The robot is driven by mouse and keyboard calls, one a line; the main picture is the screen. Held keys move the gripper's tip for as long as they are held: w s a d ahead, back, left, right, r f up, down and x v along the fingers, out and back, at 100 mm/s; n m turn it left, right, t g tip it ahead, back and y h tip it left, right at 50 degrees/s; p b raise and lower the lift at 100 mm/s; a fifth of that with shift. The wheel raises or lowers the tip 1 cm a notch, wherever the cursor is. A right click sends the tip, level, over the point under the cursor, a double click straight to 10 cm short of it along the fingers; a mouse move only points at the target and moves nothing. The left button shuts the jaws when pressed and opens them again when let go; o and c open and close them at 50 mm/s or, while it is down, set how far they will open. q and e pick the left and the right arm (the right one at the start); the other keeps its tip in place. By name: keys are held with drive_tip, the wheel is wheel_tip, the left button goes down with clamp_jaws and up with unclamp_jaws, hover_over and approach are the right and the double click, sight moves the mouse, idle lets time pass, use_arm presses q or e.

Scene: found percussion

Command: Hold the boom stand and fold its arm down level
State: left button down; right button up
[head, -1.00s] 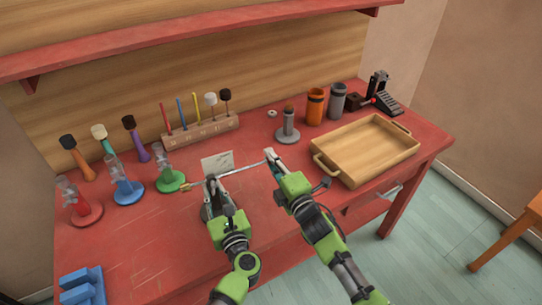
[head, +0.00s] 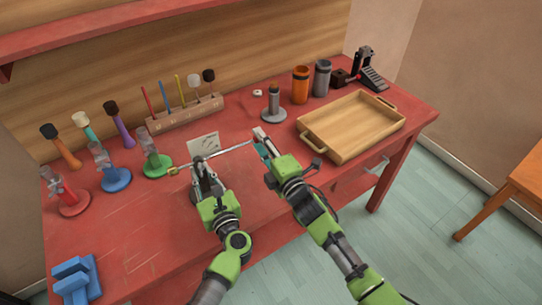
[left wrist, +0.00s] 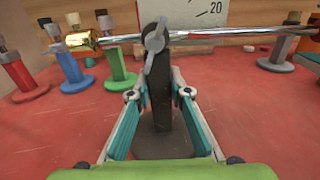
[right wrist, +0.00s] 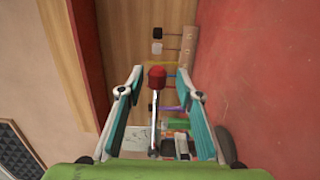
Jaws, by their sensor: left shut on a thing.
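The boom stand has a dark upright post (left wrist: 162,95), a wing knob (left wrist: 155,38) and a silver arm (left wrist: 225,37). A brass weight (left wrist: 80,40) is on the arm's left end and a red tip (right wrist: 157,77) on the other. The arm looks nearly level in the left wrist view. My left gripper (left wrist: 160,92) is shut on the post below the knob; it also shows in the head view (head: 203,180). My right gripper (right wrist: 157,82) is open at the arm's tip end, its fingers apart on either side of the red tip in view. The head view shows it too (head: 261,138).
A white card (head: 203,145) stands behind the boom stand. Coloured stands (head: 115,178) and mallets are at left, a wooden rack (head: 185,112) behind. A wooden tray (head: 350,125), shakers (head: 300,85) and a pedal (head: 370,70) are at right.

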drive_tip(key=v, duration=1)
drive_tip(key=shift+s, duration=0.3)
use_arm(q)
drive_tip(key=c, duration=1.8)
unclamp_jaws()
drive_tip(key=shift+s, duration=0.1)
